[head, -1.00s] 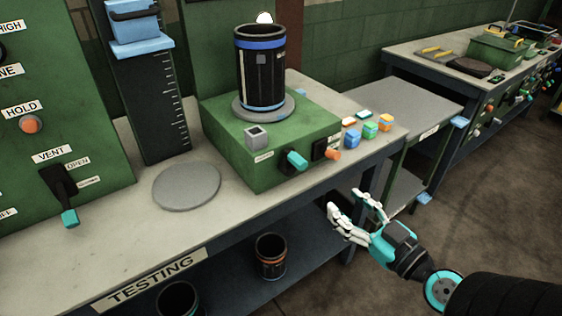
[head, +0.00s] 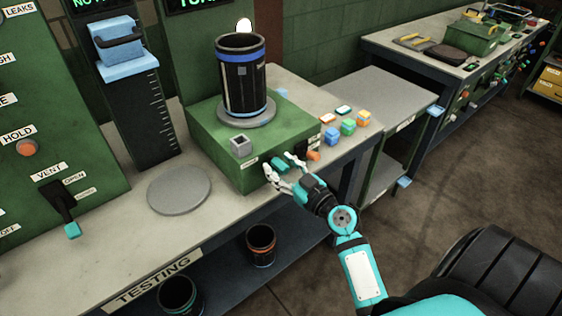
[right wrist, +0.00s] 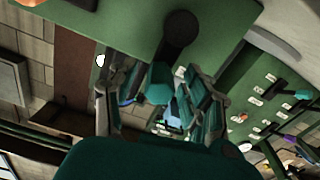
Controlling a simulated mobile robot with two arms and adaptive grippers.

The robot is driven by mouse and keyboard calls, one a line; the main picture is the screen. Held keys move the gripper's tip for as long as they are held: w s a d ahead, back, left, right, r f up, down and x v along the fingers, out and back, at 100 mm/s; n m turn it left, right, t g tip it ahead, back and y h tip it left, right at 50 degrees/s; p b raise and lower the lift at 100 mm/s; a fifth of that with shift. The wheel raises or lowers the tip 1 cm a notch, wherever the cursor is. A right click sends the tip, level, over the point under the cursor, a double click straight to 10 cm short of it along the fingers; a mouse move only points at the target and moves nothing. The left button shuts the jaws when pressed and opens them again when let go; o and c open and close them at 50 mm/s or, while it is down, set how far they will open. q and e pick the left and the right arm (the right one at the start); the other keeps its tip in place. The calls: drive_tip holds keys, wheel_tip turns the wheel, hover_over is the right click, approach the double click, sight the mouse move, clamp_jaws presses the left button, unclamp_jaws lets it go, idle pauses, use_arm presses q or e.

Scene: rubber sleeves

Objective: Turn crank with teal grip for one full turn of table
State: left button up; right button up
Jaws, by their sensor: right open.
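The crank's teal grip (head: 280,164) sticks out from the front of a green box (head: 225,158). In the right wrist view the grip (right wrist: 159,88) hangs from a dark crank arm and hub (right wrist: 181,29). My right gripper (head: 279,168) is open, its fingers on either side of the grip; whether they touch it I cannot tell. The fingers also show around the grip in the right wrist view (right wrist: 157,100). A grey round table (head: 246,116) on the box carries an upright black sleeve (head: 242,85) with blue bands. My left gripper is not in view.
An orange knob (head: 313,155) sits just right of the teal grip. Small blocks (head: 347,127) lie on the bench beside the box. A teal-tipped VENT lever (head: 72,230) and a grey disc (head: 179,190) are to the left. Sleeves (head: 261,247) stand on the shelf below.

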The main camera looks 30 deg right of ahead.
drive_tip(key=shift+w, duration=0.1)
drive_tip(key=shift+c, duration=0.3)
clamp_jaws()
